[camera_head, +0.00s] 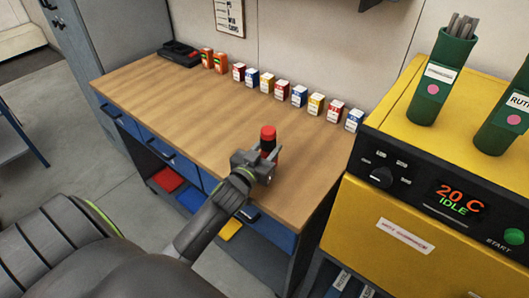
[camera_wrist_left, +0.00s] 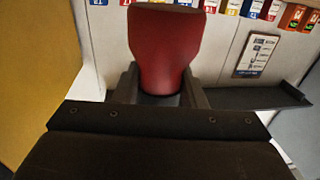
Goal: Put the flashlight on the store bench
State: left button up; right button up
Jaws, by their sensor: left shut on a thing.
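The flashlight, red with a dark lower part, is upright in my left gripper (camera_head: 262,163). Its red head (camera_head: 268,133) sticks up above the fingers in the head view. In the left wrist view its red body (camera_wrist_left: 165,50) stands between the two dark fingers, which are shut on it. The store bench (camera_head: 175,105) has a wooden top and blue drawers. My left gripper is over its near right part. I cannot tell whether the flashlight's base touches the top. My right gripper is not in view.
A row of small coloured boxes (camera_head: 281,89) lines the bench's back edge, with orange packs (camera_head: 221,62) and a black device (camera_head: 179,52) at the far left. A yellow oven (camera_head: 388,220) with green rod holders (camera_head: 440,80) stands at right. The bench's middle and left are clear.

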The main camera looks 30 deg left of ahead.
pick_arm(q)
jog(key=shift+f+b, duration=0.3)
jog(key=shift+f, duration=1.15)
jog(key=shift+f, duration=0.2)
jog(key=o, duration=1.1)
jog(key=shift+r, duration=0.1)
jog(key=shift+r, duration=0.1)
